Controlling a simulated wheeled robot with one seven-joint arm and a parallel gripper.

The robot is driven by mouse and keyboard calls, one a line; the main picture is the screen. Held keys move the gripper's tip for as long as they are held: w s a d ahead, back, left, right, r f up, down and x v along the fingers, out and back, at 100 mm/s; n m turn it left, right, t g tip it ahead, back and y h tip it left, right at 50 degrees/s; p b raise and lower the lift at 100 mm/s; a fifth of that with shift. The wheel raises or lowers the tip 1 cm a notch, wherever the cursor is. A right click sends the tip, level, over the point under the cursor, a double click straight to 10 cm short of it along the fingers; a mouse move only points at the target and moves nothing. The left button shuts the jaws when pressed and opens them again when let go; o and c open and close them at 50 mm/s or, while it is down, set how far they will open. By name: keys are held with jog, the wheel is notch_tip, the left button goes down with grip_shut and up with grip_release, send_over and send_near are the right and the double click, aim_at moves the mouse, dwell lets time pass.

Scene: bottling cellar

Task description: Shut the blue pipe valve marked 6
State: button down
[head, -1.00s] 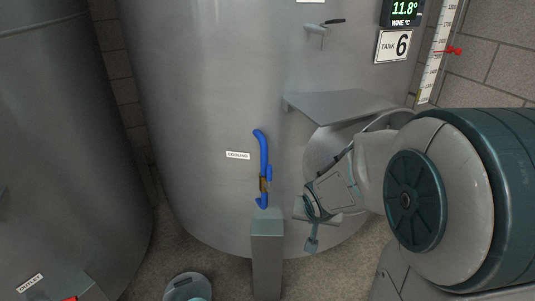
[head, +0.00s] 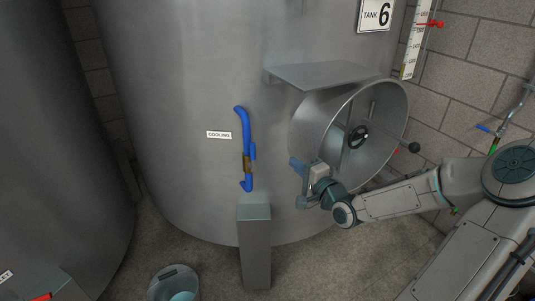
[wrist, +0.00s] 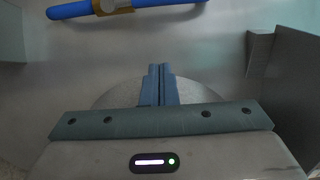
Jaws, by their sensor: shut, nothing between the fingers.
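The blue cooling pipe (head: 241,119) runs down the front of the steel tank marked 6 (head: 185,70), beside a "COOLING" label (head: 219,135). A brass valve body (head: 247,163) sits low on it, with a blue handle (head: 253,150) lying along the pipe. In the wrist view the blue pipe (wrist: 72,11) and brass body (wrist: 112,5) cross the top edge, partly cut off. My gripper (head: 295,165) is to the right of the valve, apart from it, near the round manway. Its fingers (wrist: 161,72) are together and empty.
A grey post (head: 254,245) stands below the valve. A bucket (head: 174,284) is on the floor to its left. The open round manway (head: 350,130) with a handwheel (head: 358,136) and a shelf (head: 325,74) are to the right. Another tank (head: 40,140) is at left.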

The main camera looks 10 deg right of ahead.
aim_at(252, 155)
jog(key=w+a+b, duration=0.2)
jog(key=w+a, duration=0.5)
jog(key=w, duration=0.2)
jog(key=shift+a, duration=0.35)
jog(key=shift+f, duration=0.1)
jog(key=shift+d, duration=0.5)
